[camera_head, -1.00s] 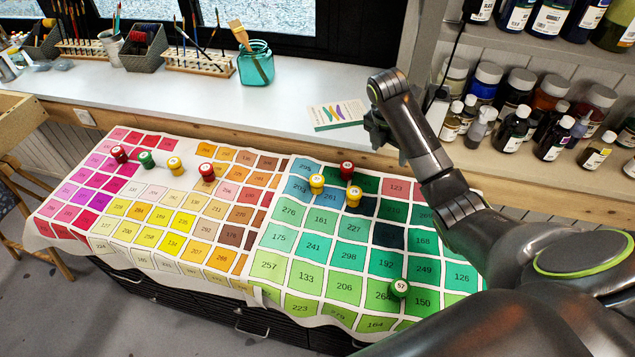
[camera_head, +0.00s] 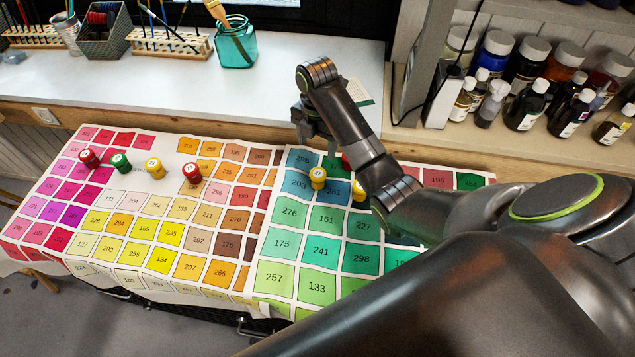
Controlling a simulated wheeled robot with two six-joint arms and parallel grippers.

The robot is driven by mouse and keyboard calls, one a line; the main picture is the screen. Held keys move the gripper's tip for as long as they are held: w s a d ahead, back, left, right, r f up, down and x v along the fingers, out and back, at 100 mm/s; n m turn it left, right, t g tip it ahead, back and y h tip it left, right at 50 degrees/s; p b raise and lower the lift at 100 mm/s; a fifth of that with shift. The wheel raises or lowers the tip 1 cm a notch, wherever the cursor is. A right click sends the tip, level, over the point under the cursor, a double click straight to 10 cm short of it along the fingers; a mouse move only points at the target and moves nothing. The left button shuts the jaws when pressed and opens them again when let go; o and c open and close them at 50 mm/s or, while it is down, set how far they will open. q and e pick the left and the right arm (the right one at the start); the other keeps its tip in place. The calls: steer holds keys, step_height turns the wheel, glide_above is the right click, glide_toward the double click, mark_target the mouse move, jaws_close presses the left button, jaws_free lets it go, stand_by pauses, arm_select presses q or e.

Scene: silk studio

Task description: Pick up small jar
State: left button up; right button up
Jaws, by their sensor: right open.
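On the left chart are a red jar (camera_head: 89,158), a green jar (camera_head: 121,163), a yellow jar (camera_head: 154,168) and another red jar (camera_head: 192,173). On the green-blue chart are a yellow jar (camera_head: 317,178), a second yellow jar (camera_head: 359,190) and a red jar (camera_head: 346,162), the last two partly hidden by my right arm. My right gripper (camera_head: 308,132) is open and empty, pointing down, just behind the first yellow jar and apart from it. My left gripper is out of view.
The colour charts (camera_head: 276,248) cover the low cabinet top. Behind is a pale counter (camera_head: 170,90) with a teal glass jar (camera_head: 236,48), brush racks (camera_head: 172,45) and a booklet (camera_head: 360,92). Paint bottles (camera_head: 525,105) fill shelves at right. My right arm covers the lower right.

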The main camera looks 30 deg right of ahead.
steer(key=b, duration=0.3)
glide_above(318, 173)
step_height(318, 173, down, 5)
steer(key=shift+w+a+r, duration=0.15)
step_height(318, 173, down, 3)
steer(key=shift+f+p, duration=0.2)
steer(key=shift+p, duration=0.45)
steer(key=shift+f, duration=0.45)
steer(key=f, duration=0.4)
steer(key=shift+s+f+p, duration=0.15)
steer(key=shift+s+p, duration=0.05)
steer(key=shift+p, duration=0.2)
steer(key=shift+f, duration=0.45)
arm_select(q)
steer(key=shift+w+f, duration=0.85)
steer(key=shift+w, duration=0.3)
arm_select(e)
steer(key=c, duration=1.1)
